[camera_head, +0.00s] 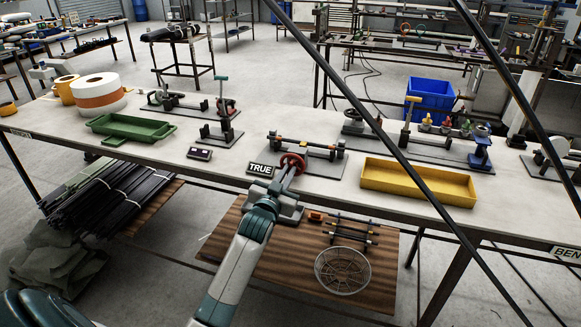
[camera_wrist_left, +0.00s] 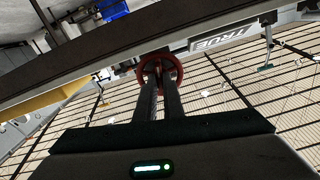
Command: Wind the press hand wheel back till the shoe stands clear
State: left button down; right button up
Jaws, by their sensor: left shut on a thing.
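The red hand wheel (camera_head: 301,158) is at the near left end of the press (camera_head: 325,163), a grey frame on a flat plate beside a TRUE sign (camera_head: 260,169). My left gripper (camera_head: 289,173) reaches up from the front of the bench and is shut on the hand wheel. In the left wrist view the red wheel (camera_wrist_left: 178,70) shows around the tips of both fingers (camera_wrist_left: 160,82). An orange-tipped rod lies along the press top. The shoe is too small to make out, so its gap cannot be told. My right gripper is not in view.
A yellow tray (camera_head: 420,193) stands right of the press, and a green tray (camera_head: 130,127) at the left. A small upright fixture (camera_head: 220,133) and a dark display box (camera_head: 199,153) stand left of the press.

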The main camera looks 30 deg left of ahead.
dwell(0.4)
pick_arm(q)
jog(key=shift+n+p, duration=0.45)
jog(key=shift+n, duration=0.55)
jog(key=shift+n+p, duration=0.65)
jog(key=shift+n, duration=0.35)
